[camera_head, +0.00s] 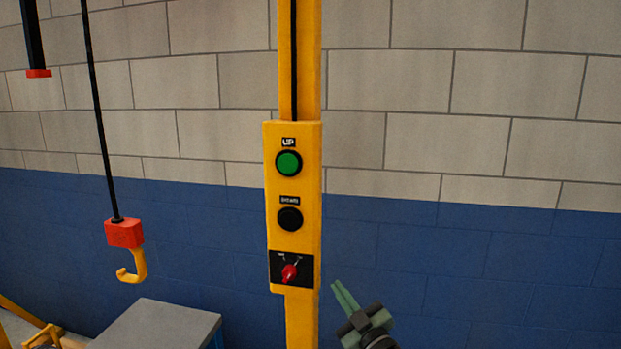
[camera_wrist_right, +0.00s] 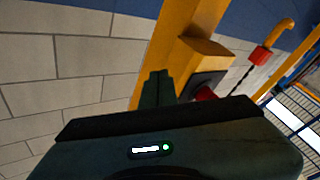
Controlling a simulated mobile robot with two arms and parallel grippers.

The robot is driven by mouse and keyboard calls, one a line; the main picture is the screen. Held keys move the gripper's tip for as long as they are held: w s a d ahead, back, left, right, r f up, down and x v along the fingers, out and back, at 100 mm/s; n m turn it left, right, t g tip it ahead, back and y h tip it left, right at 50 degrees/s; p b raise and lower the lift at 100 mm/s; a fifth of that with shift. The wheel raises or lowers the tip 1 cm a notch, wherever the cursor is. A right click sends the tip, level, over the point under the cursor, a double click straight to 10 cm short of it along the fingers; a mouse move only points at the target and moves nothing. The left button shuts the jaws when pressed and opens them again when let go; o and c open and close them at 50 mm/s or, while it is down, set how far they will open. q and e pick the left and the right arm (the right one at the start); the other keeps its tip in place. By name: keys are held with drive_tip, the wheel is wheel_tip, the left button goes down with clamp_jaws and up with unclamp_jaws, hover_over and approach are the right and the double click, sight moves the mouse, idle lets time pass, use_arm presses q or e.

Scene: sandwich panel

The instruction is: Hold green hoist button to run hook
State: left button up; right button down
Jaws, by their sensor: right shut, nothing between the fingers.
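The green button (camera_head: 288,163), labelled UP, is on the yellow control box (camera_head: 272,235) fixed to a yellow post. A black button (camera_head: 290,218) sits below it, and a red knob (camera_head: 289,273) on a black plate is lowest. The red and yellow hook (camera_head: 130,255) hangs on a black cable at the left, above a grey surface. My right gripper (camera_head: 343,296) is shut and empty, low and to the right of the box, apart from the buttons in the head view. In the right wrist view its fingers (camera_wrist_right: 157,88) point toward the post. My left gripper is not in view.
A grey-topped table (camera_head: 160,325) stands at the lower left, under and right of the hook. A black bar with a red end (camera_head: 38,73) hangs at the upper left. The yellow post (camera_head: 302,320) rises before a block wall.

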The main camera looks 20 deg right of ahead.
drive_tip(key=s+a+r+n+g+y, duration=0.1)
drive_tip(key=s+r+n+g+y, duration=0.1)
drive_tip(key=r+n, duration=0.4)
drive_tip(key=s+a+r+n+g+y+b, duration=0.1)
drive_tip(key=r+n+y, duration=0.4)
drive_tip(key=r, duration=0.8)
drive_tip(key=s+a+r+n+g+y+b, duration=0.1)
drive_tip(key=s+a+r+n+g+y, duration=0.1)
drive_tip(key=r+n, duration=0.6)
wheel_tip(320, 180, up, 2)
drive_tip(key=s+g+y, duration=0.1)
drive_tip(key=s+g, duration=0.1)
drive_tip(key=shift+s+r+n+y, duration=0.15)
drive_tip(key=shift+s+n+y, duration=0.2)
drive_tip(key=shift+n+y, duration=0.05)
